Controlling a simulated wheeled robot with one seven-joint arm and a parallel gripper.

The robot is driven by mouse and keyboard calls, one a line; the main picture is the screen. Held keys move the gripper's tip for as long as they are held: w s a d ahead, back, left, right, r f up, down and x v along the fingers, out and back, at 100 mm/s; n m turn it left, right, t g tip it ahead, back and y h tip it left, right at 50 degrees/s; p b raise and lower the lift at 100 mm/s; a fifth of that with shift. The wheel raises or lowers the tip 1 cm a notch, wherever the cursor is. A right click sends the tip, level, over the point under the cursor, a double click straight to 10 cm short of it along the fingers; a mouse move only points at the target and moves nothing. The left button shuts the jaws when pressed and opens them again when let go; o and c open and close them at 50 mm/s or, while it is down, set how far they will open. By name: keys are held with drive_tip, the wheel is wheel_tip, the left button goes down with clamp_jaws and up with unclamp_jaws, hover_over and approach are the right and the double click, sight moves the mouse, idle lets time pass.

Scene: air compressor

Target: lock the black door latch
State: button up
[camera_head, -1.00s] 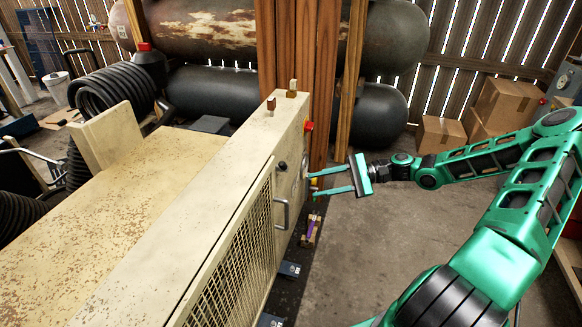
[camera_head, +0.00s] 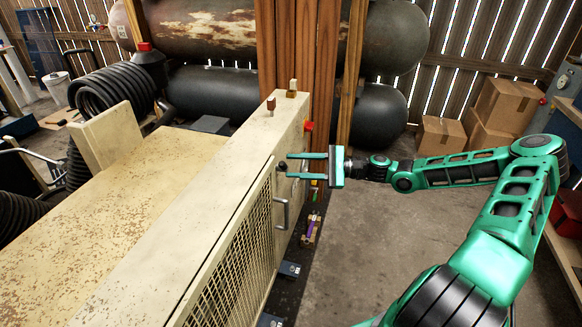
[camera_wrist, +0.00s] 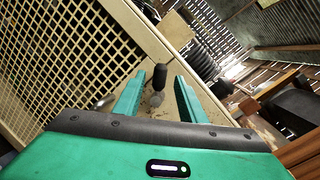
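The black door latch (camera_head: 282,167) sits on the side panel of the beige compressor housing, above the mesh door's handle. In the wrist view it is a dark upright cylinder (camera_wrist: 160,77) between the two finger ends. My gripper (camera_head: 291,165) is open, with its teal fingers pointing left at the panel, one above and one below the latch in the head view. In the wrist view the gripper (camera_wrist: 157,83) has a finger on each side of the latch. I cannot tell whether either finger touches it. The mesh door (camera_head: 240,250) appears closed.
A grey door handle (camera_head: 282,213) sticks out below the latch. A red button (camera_head: 308,126) is on the panel above. Small items (camera_head: 312,230) lie on the floor by the housing. Cardboard boxes (camera_head: 500,105) stand at the back right. The floor right of the housing is open.

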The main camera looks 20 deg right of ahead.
drive_tip(key=shift+w+a, duration=0.25)
drive_tip(key=shift+a, duration=0.45)
drive_tip(key=shift+c, duration=0.6)
clamp_jaws()
drive_tip(key=shift+f, duration=0.1)
drive_tip(key=n, duration=0.2)
drive_tip(key=s+f+n+h, duration=0.1)
drive_tip(key=n, duration=0.2)
drive_tip(key=a+f+n+h, duration=0.1)
drive_tip(key=n, duration=0.1)
drive_tip(key=shift+s+a+f+n, duration=0.1)
drive_tip(key=shift+s+f+n, duration=0.1)
drive_tip(key=shift+s+n, duration=0.1)
drive_tip(key=shift+f+n+h, duration=0.3)
drive_tip(key=shift+f+n, duration=0.1)
drive_tip(key=shift+n, duration=0.3)
drive_tip(key=shift+s, duration=0.1)
